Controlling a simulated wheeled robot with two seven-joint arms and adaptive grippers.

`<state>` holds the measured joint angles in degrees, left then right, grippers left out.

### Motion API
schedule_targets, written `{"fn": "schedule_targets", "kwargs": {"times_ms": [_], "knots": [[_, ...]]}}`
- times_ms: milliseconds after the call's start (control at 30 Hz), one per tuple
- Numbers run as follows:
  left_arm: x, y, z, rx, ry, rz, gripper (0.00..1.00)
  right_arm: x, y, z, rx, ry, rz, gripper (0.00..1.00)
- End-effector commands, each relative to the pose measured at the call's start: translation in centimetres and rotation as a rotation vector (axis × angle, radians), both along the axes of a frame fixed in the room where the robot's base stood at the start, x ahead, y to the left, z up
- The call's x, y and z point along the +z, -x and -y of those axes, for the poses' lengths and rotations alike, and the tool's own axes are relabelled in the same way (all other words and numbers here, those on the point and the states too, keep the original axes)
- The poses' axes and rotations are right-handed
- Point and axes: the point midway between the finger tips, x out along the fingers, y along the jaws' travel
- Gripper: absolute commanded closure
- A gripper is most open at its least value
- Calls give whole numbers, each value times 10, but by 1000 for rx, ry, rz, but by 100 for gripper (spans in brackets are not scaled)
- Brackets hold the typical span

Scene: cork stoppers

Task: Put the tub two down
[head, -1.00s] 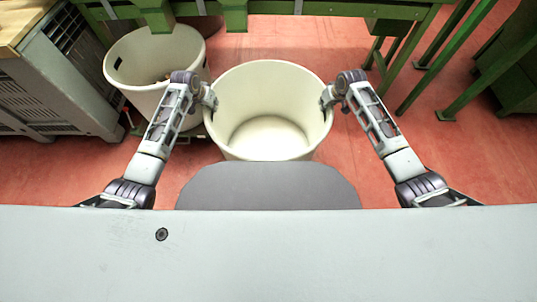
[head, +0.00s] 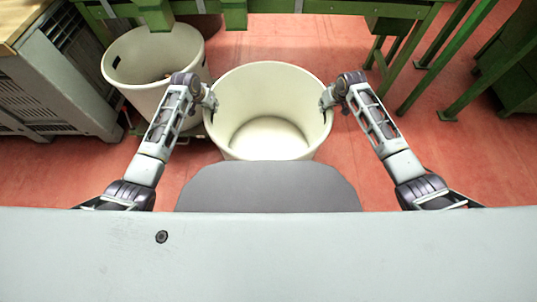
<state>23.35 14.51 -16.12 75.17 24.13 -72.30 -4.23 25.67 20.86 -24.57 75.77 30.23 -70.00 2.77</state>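A large cream tub (head: 268,148), empty inside, stands upright in front of me in the middle of the head view. I take it as tub two; no label shows. My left gripper (head: 212,102) is at the left side of its rim, at a dark handle slot. My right gripper (head: 325,101) is at the right side of its rim in the same way. Both appear closed on the tub wall, though the fingertips are small and partly hidden. The tub's underside is hidden, so I cannot tell whether it touches the floor.
A second cream tub (head: 150,98) with something brown inside stands at the left, close beside my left arm. A grey crate (head: 60,80) is at the far left. A green bench frame (head: 300,8) crosses the back. Red floor (head: 440,160) is free at the right.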

Motion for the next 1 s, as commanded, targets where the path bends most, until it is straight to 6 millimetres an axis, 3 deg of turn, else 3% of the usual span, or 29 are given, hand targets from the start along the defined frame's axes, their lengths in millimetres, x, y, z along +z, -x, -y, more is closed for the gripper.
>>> {"fn": "schedule_targets", "kwargs": {"times_ms": [400, 433, 567, 1000], "knots": [[-6, -1, -2, 2, -2, 3, 100, -6, -1, 1, -3, 0, 4, 100], [-7, 0, -2, 2, -3, 0, 91, -7, 0, 2, -3, 2, -1, 91], [-7, 0, -1, 2, -2, -1, 75, -6, 0, 1, -2, 2, -1, 75], [-5, 0, 0, 0, 0, 0, 73, -7, 0, 0, 0, 0, 0, 73]]}}
